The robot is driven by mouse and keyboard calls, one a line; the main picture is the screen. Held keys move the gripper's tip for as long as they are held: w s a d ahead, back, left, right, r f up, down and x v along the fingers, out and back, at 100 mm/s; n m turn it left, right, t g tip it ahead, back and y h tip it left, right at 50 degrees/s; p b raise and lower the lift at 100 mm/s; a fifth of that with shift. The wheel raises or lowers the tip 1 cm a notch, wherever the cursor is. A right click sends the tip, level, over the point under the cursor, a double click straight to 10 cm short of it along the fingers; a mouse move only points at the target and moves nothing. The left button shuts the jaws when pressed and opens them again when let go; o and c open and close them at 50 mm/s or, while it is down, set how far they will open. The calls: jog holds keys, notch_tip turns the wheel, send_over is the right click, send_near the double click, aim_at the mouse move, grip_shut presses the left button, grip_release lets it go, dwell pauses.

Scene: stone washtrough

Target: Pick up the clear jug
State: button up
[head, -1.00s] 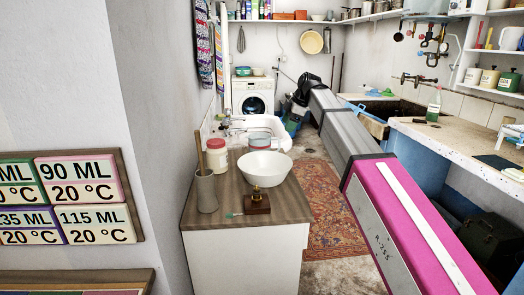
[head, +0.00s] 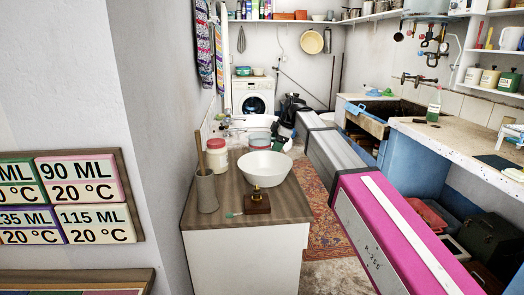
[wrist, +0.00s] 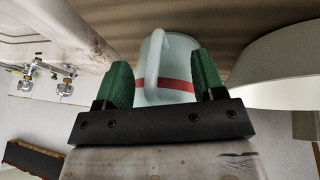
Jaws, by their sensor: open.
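The clear jug (head: 259,138) stands on the wooden counter top, behind the white bowl, which hides its lower part. In the wrist view the clear jug (wrist: 165,68) shows a red band and a pale handle facing the camera. My gripper (wrist: 164,72) is open, with its green fingers to the left and right of the jug and its handle. The right finger overlaps the jug's edge in the picture; I cannot tell whether it touches. In the head view my gripper (head: 284,133) is small and partly hidden, just right of the jug.
The white bowl (head: 265,171) stands close in front of the jug and lies right of my gripper in the wrist view. A red-lidded jar (head: 216,156), a grey pot with a wooden handle (head: 206,190) and a small brass-topped block (head: 257,202) share the counter (head: 205,226).

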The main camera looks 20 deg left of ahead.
jog(key=shift+a+f, duration=0.1)
jog(key=shift+f, duration=0.15)
jog(key=shift+c, duration=0.3)
grip_shut()
jog(key=shift+r, duration=0.1)
